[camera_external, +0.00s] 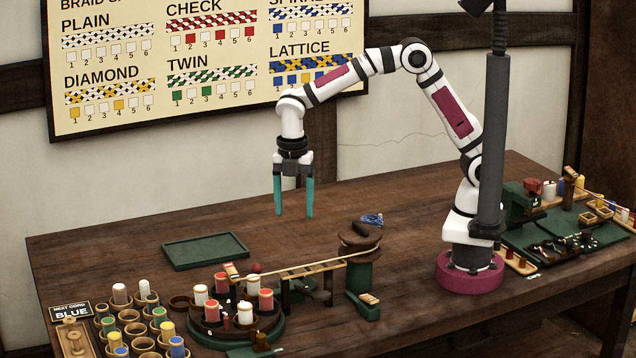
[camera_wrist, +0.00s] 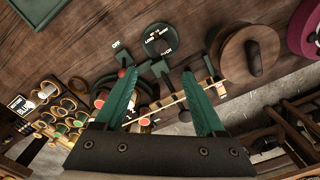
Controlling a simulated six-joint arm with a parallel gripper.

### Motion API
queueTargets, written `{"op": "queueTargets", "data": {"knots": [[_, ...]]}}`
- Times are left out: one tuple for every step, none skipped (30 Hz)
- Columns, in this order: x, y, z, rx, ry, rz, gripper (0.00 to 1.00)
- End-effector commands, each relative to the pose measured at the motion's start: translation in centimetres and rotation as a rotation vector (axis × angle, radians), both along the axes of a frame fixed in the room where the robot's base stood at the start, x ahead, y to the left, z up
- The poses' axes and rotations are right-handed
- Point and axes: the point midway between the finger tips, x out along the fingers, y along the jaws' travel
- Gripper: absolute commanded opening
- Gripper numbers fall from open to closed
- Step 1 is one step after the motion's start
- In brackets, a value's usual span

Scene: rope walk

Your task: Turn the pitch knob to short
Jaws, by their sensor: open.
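The pitch knob (camera_wrist: 158,42) shows in the wrist view as a round dark green dial on the table, with small white lettering around it. The lettering is small and tilted, and I cannot tell which setting the knob points to. In the outside view I cannot make the knob out clearly near the wooden rail. My gripper (camera_external: 294,212) points down with its two teal fingers apart and empty, well above the table. In the wrist view my gripper (camera_wrist: 160,78) has its fingertips just below the knob in the picture, touching nothing.
A light rope runs along a wooden rail (camera_external: 313,268) to a brown reel (camera_external: 360,237) on a green post. A round green carrier (camera_external: 272,332) holds red and white bobbins. Bobbin cups stand at front left. An empty green tray (camera_external: 205,251) lies behind. An OFF label (camera_wrist: 116,44) marks a switch.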

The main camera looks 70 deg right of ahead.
Motion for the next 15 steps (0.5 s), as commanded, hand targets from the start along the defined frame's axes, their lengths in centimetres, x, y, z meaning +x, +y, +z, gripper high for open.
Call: {"op": "queueTargets", "data": {"knots": [[-0.1,-0.1,-0.9,-0.002,0.005,0.0,0.72],[-0.2,-0.1,-1.6,-0.002,0.006,-0.001,0.72],[-0.2,-0.1,-2.6,-0.002,0.006,-0.002,0.72],[-0.2,-0.1,-3.5,-0.003,0.008,-0.002,0.72],[-0.2,-0.1,-4.4,-0.002,0.007,-0.002,0.72],[-0.3,-0.1,-5.7,-0.002,0.008,-0.003,0.72],[-0.3,-0.1,-6.7,-0.002,0.008,-0.003,0.72],[-0.3,-0.1,-7.6,-0.002,0.008,-0.004,0.72],[-0.3,-0.2,-8.8,-0.003,0.009,-0.004,0.72],[-0.3,-0.2,-9.6,-0.002,0.008,-0.004,0.72],[-0.4,-0.1,-10.5,-0.001,0.007,-0.005,0.72],[-0.3,-0.1,-11.4,-0.001,0.007,-0.006,0.72],[-0.3,-0.1,-12.1,-0.002,0.005,-0.005,0.72],[-0.4,-0.2,-12.7,-0.002,0.005,-0.005,0.72],[-0.4,-0.1,-13.3,-0.001,0.005,-0.005,0.72]]}}
